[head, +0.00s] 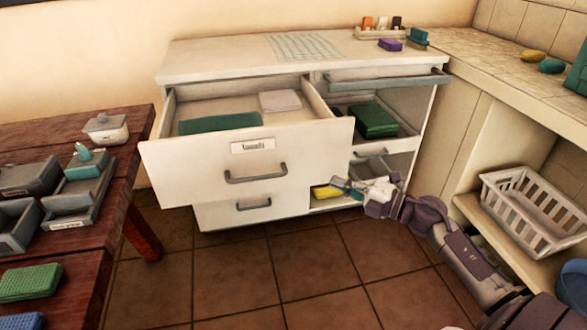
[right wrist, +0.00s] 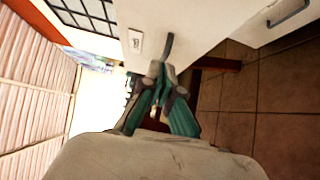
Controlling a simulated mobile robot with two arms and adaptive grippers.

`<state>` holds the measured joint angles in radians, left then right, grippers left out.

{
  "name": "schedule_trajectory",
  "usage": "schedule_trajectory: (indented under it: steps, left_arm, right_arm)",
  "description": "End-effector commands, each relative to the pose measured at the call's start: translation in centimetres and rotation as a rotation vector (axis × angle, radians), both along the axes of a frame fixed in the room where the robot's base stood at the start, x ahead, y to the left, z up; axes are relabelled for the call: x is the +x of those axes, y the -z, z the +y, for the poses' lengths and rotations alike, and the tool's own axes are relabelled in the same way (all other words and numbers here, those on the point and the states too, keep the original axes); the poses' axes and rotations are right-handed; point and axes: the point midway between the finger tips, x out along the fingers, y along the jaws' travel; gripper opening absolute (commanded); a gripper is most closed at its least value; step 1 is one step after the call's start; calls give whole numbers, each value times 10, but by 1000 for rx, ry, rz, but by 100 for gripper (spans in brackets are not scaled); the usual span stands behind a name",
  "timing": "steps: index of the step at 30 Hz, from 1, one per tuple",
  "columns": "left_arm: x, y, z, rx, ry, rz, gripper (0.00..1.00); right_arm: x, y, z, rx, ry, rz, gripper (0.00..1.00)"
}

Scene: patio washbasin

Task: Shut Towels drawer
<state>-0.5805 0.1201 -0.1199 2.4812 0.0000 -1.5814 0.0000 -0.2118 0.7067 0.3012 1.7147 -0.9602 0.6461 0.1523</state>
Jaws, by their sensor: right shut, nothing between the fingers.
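The Towels drawer (head: 248,163) is pulled well out of the white cabinet, with its labelled front toward me. A label (head: 253,146) sits above its grey handle (head: 256,173). A green folded cloth (head: 220,123) and a pale folded cloth (head: 280,101) lie inside. My right gripper (head: 340,185) is shut and empty, right of and lower than the drawer handle in the head view. The right wrist view shows its closed teal fingertips (right wrist: 156,72) near a grey handle (right wrist: 168,47) and a label (right wrist: 136,40) on a white front; contact is unclear. My left gripper is not visible.
Below is another drawer front (head: 255,204). To the right are open compartments with a green item (head: 374,121) and a yellow item (head: 326,191). A wooden table (head: 90,215) stands left. A white basket (head: 533,210) sits right. The tiled floor in front is clear.

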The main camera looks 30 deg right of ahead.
Motion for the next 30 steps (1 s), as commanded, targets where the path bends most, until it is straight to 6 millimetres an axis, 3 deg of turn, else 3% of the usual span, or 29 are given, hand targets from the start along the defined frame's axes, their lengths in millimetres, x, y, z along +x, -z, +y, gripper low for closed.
schedule_trajectory:
  steps: [14, 18, 24, 30]
  left_arm:
    - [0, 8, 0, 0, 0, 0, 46]
    - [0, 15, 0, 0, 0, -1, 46]
    - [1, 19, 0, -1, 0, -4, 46]
    - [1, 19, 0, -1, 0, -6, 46]
  right_arm:
    - [82, -1, 44, 5, 3, -2, 0]
    - [103, 1, 39, 4, 5, -1, 0]
    - [118, 1, 35, 4, 4, 1, 0]
    - [121, 1, 34, 4, 4, 2, 0]
